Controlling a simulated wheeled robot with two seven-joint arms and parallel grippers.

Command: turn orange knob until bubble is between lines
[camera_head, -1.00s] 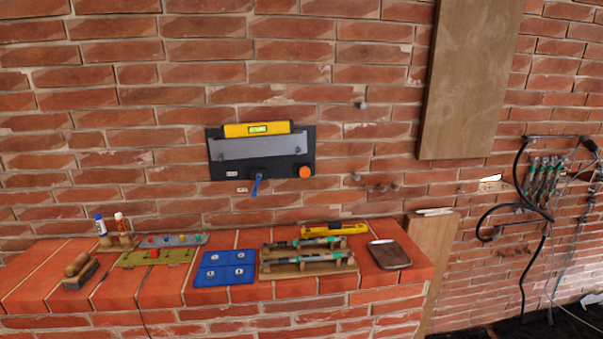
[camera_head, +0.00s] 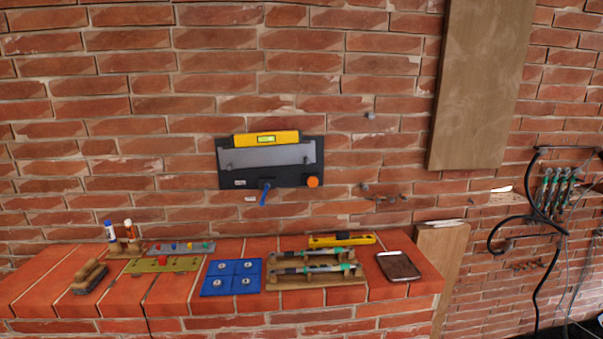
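The orange knob (camera_head: 313,182) sits at the lower right corner of a dark panel (camera_head: 232,178) fixed to the brick wall. A yellow spirit level (camera_head: 285,138) lies along the panel's top edge, with a small green-yellow vial (camera_head: 266,139) in its middle. The bubble and its lines are too small to tell apart. A grey plate (camera_head: 270,157) is under the level. A blue lever (camera_head: 265,194) hangs from the panel's lower edge. Neither of my grippers is in view, and nothing touches the knob.
A brick ledge (camera_head: 215,309) below holds a blue tray (camera_head: 231,290), a tool rack (camera_head: 318,283), another yellow level (camera_head: 342,240), a brush (camera_head: 89,278) and a dark pad (camera_head: 399,266). A wooden board (camera_head: 482,85) stands right. Cables (camera_head: 536,220) hang far right. Wall around the panel is mostly clear.

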